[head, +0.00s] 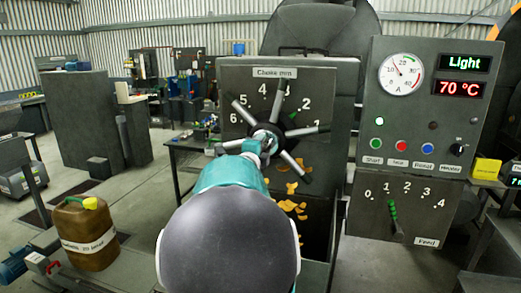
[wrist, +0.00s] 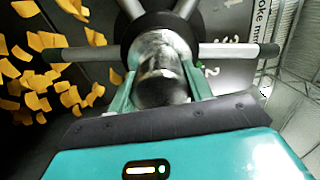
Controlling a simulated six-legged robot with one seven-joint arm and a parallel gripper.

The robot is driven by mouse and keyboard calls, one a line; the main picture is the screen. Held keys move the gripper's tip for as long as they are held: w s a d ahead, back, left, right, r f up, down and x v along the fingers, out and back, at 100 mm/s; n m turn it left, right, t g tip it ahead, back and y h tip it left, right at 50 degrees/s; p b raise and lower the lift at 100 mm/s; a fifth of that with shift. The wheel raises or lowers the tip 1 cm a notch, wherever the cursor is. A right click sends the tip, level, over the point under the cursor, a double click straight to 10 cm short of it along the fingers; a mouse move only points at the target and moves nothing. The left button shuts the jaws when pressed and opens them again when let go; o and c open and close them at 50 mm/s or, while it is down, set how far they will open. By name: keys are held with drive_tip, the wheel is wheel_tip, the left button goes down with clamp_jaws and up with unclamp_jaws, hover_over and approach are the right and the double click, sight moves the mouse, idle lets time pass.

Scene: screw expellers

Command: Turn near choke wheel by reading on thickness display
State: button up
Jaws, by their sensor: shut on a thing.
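The choke wheel (head: 305,131), a dark hub with several grey spokes, stands out from a dark panel marked "Choke mm" with numbers around it. My gripper (head: 262,146) reaches the wheel's centre from the front, my arm hiding the lower part. In the wrist view the wheel's spokes (wrist: 230,50) spread to both sides, and my gripper's teal fingers (wrist: 160,88) are shut on the metal hub (wrist: 160,65). A green display (head: 465,63) on the right panel reads "Light", and a red display (head: 460,88) below reads 70 °C. I cannot tell whether "Light" is the thickness reading.
The control panel (head: 420,115) at right has a round gauge (head: 401,74), buttons and a feed lever (head: 395,220). Orange flakes (head: 291,206) show below the wheel. A brown canister (head: 85,235) stands at left. The far left floor is partly clear.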

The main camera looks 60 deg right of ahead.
drive_tip(key=shift+f, duration=0.1)
idle(0.3)
drive_tip(key=o, duration=1.4)
drive_tip(key=shift+a, duration=0.1)
drive_tip(key=a, duration=0.4)
drive_tip(key=s+a, duration=0.1)
drive_tip(key=a, duration=0.4)
drive_tip(key=s+a, duration=0.1)
drive_tip(key=a, duration=0.3)
drive_tip(key=shift+s+a, duration=0.1)
drive_tip(key=shift+a, duration=0.2)
